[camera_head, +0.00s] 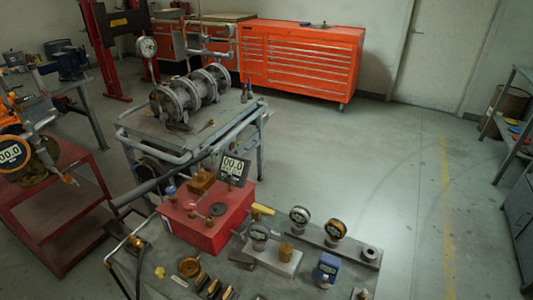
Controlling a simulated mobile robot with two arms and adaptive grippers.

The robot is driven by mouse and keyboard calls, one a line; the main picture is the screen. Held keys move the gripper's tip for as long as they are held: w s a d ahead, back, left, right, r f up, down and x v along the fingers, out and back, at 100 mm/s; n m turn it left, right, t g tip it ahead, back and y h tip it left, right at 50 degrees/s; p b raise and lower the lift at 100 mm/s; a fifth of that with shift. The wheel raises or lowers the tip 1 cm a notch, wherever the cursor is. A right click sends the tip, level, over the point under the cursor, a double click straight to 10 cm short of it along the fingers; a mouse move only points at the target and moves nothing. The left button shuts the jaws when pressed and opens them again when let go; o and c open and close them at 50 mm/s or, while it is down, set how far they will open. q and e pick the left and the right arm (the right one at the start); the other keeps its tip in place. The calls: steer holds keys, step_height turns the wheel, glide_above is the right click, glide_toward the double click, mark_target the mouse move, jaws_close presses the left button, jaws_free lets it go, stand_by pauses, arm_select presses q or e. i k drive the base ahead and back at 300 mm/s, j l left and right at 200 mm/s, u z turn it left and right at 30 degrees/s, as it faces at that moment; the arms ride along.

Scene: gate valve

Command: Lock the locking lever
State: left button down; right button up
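A grey flanged valve assembly (190,95) lies on a grey metal cart (150,125) at the upper middle. A round white gauge (146,47) stands just behind it. At the left edge, an orange-ringed unit with a digital display (10,153) sits on a red cart (55,205), with a small orange-tipped fitting (69,180) at its lower right. I cannot tell which part is the locking lever, or whether it is locked. Neither of my grippers shows in the head view.
A near bench (305,285) carries a red box (207,225), a tilted display (234,168), several gauges and a blue device (327,268). An orange tool cabinet (300,65) stands at the back. Shelving (520,145) stands at the right edge. The floor (410,180) right of centre is clear.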

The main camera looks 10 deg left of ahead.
mark_target(248, 261)
steer(key=k+l+u, duration=0.1)
steer(key=u, duration=0.35)
steer(key=k+u, duration=0.25)
steer(key=u, duration=0.15)
